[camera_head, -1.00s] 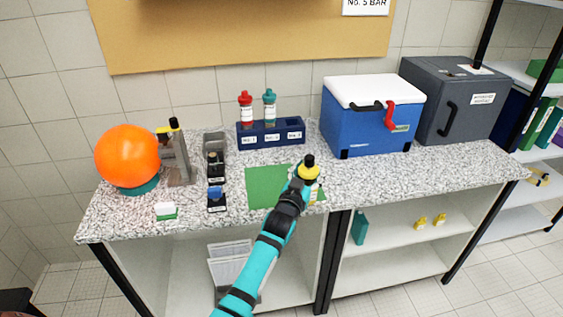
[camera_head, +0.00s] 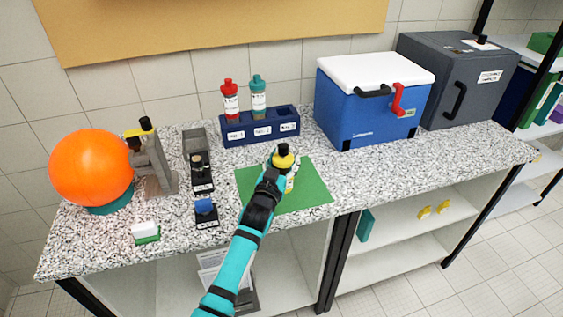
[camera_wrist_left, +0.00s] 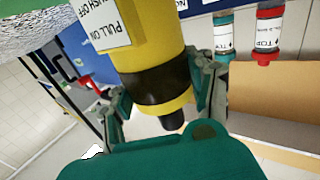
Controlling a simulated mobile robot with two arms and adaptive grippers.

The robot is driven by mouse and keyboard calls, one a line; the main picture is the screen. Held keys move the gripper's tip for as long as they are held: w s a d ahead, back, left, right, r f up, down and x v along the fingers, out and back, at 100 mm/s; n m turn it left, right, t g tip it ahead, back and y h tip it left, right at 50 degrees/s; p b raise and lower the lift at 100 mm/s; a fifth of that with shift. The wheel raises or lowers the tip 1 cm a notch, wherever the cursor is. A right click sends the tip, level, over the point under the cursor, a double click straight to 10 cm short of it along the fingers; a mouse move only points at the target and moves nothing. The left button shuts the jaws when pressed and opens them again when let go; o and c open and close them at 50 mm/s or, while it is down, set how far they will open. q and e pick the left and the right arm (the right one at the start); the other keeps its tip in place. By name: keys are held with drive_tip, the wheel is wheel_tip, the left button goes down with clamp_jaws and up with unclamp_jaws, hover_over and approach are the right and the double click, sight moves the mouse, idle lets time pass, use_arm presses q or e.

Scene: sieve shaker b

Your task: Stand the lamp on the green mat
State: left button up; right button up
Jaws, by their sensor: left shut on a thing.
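The lamp (camera_head: 284,160) is yellow with a black top. In the left wrist view the lamp (camera_wrist_left: 150,40) shows a black band and a white label reading "PULL ON" and "PUSH OFF". My left gripper (camera_head: 272,175) is shut on it around the black band. The green mat (camera_head: 308,190) lies flat on the speckled counter. In the head view the lamp stands out roughly upright over the mat's middle. My right gripper is not in view.
A dark blue rack (camera_head: 258,129) with a red and a teal bottle stands behind the mat. Small dark trays (camera_head: 206,217) are left of it, then an orange ball (camera_head: 90,168). A blue cooler (camera_head: 370,105) stands back right. The counter right of the mat is clear.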

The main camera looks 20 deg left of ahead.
use_arm(q)
drive_tip(key=shift+w+a, duration=0.15)
drive_tip(key=shift+w, duration=0.05)
drive_tip(key=o, duration=1.1)
drive_tip(key=shift+a+f, duration=0.1)
drive_tip(key=shift+o, duration=2)
drive_tip(key=shift+s+r, duration=0.2)
drive_tip(key=shift+s+f, duration=0.1)
drive_tip(key=shift+f, duration=0.05)
drive_tip(key=s+b, duration=0.1)
drive_tip(key=s, duration=1)
drive_tip(key=shift+s, duration=0.35)
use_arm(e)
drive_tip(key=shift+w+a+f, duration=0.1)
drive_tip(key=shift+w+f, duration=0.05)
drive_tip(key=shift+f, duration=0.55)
